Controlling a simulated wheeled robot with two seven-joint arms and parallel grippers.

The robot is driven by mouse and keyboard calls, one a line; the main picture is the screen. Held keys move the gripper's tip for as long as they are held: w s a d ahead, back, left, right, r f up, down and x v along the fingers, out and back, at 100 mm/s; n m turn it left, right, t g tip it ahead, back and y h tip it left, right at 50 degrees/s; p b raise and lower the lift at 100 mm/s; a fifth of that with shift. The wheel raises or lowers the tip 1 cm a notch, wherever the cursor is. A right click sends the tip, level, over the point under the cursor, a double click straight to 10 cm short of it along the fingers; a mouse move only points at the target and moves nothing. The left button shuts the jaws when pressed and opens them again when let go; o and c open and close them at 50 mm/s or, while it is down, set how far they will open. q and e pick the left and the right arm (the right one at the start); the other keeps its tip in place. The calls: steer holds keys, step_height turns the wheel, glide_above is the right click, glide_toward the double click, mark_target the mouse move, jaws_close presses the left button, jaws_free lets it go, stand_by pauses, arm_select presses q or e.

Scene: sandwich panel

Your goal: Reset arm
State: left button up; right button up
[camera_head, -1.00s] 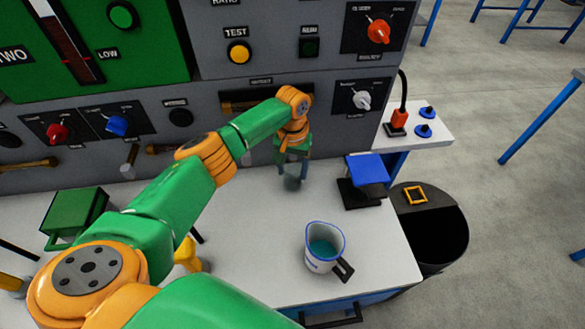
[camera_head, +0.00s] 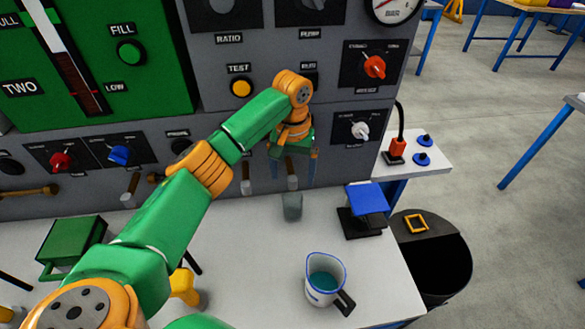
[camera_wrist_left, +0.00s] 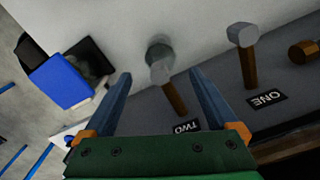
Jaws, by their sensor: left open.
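My left arm (camera_head: 160,215) reaches in from the left toward the panel. Its gripper (camera_head: 292,178) is open and empty, in front of the panel's lower part and above a small grey cup (camera_head: 292,207). The cup stands on the white bench below the tap levers. In the left wrist view the two blue fingers (camera_wrist_left: 160,85) are spread apart. A tap lever (camera_wrist_left: 170,90) marked TWO shows between them, with the grey cup (camera_wrist_left: 160,52) beyond it. My right gripper is not in view.
A measuring jug (camera_head: 323,285) with teal liquid and a blue-topped black stand (camera_head: 368,200) are on the bench's right part. A green box (camera_head: 75,245) is at left. A black bin (camera_head: 440,265) stands off the right edge. Panel knobs and levers are close behind the gripper.

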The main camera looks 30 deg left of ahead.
arm_select(q)
steer(key=shift+r, duration=1.15)
